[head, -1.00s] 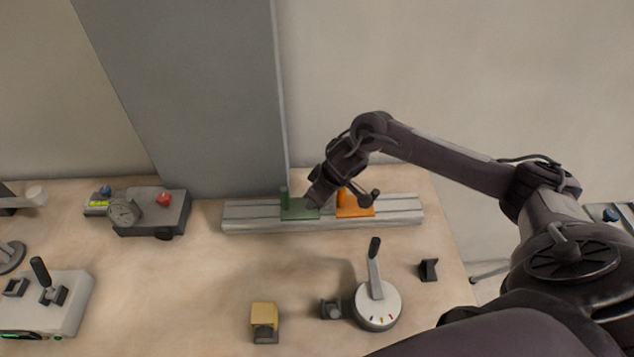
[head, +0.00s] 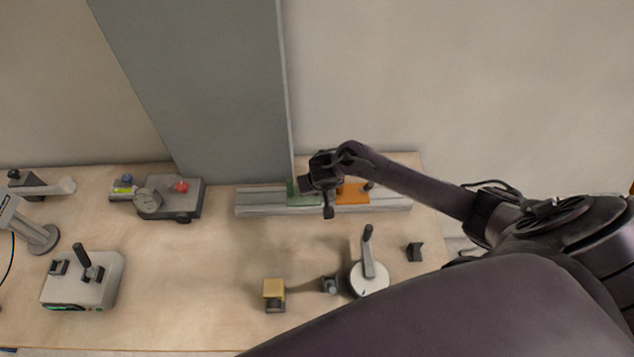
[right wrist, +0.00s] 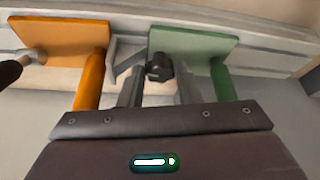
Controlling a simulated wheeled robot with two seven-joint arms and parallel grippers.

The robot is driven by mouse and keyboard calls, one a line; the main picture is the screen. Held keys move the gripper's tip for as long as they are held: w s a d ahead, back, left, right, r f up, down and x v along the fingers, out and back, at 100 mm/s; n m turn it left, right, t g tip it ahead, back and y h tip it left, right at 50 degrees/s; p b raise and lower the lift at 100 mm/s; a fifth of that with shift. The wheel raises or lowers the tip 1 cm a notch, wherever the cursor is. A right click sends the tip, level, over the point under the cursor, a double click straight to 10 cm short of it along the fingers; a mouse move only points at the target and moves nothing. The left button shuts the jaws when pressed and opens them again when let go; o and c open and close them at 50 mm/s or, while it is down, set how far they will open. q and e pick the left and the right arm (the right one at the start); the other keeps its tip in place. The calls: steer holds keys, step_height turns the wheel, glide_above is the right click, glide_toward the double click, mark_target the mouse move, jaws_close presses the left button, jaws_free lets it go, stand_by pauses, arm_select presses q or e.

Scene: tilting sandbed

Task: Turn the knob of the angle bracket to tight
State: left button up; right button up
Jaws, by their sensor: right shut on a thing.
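In the right wrist view, a grey angle bracket (right wrist: 122,50) stands between an orange plate (right wrist: 60,38) and a green plate (right wrist: 190,45). Its black knob (right wrist: 159,67) lies between the fingertips of my right gripper (right wrist: 158,88), which is shut on it. In the head view my right gripper (head: 307,184) is over the rail (head: 262,199), between the green plate (head: 298,199) and the orange plate (head: 352,194). There the arm hides the bracket and knob. The knob's marking, if any, is not readable. My left gripper is not in view.
A white dial with a lever (head: 369,280), a yellow block (head: 273,288) and small black blocks stand in front of the rail. A gauge box (head: 175,195) and a joystick box (head: 85,282) stand left. A tall grey panel (head: 205,90) rises behind. The middle-left table is clear.

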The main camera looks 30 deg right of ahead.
stand_by(0.5)
steer(key=o, duration=1)
steer(key=shift+c, duration=0.2)
steer(key=shift+r, duration=0.1)
